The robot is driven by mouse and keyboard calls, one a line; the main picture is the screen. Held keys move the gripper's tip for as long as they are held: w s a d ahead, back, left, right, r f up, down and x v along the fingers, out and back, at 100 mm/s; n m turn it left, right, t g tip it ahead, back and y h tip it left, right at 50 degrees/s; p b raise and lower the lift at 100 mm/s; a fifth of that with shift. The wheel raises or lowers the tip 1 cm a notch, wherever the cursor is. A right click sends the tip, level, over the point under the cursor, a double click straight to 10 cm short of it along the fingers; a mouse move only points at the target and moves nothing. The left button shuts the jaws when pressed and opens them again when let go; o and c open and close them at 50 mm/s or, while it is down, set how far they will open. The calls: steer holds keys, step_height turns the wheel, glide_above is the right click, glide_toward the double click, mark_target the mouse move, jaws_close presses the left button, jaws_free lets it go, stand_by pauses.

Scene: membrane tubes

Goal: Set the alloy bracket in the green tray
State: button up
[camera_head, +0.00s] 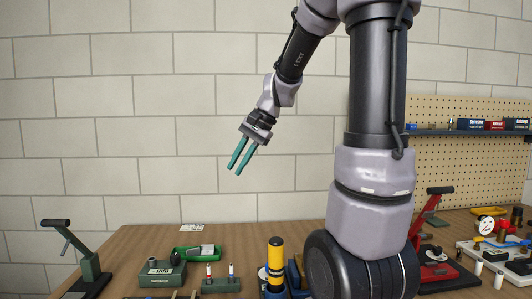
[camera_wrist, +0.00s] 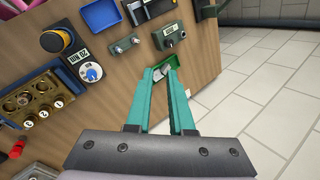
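The green tray (camera_head: 181,250) lies on the wooden table at the left, behind the small green units. A grey metallic piece (camera_head: 205,249) lies in it and looks like the alloy bracket; its shape is too small to be sure. In the wrist view the tray (camera_wrist: 172,61) shows beyond my fingertips, partly hidden by them, with a pale piece (camera_wrist: 157,74) in it. My gripper (camera_head: 234,172) is raised well above the table, its two teal fingers apart and empty. In the wrist view the gap between the fingers (camera_wrist: 160,80) shows nothing held.
A dark green box unit (camera_head: 161,276) and a small holder with two upright pieces (camera_head: 221,285) stand before the tray. A yellow-and-black cylinder (camera_head: 275,262) stands to the right. A green lever press (camera_head: 91,270) is at far left. The air around my gripper is clear.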

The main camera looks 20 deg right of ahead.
steer(key=s+d+r+n+t+h, duration=0.1)
steer(key=s+r+n+t, duration=0.1)
steer(key=s, duration=0.5)
steer(key=s+d+r+n+t+h, duration=0.1)
steer(key=s+r+n+t+h, duration=0.1)
steer(key=s, duration=0.5)
steer(key=shift+s+r+n, duration=0.35)
steer(key=shift+r+n, duration=0.15)
steer(key=shift+r, duration=0.05)
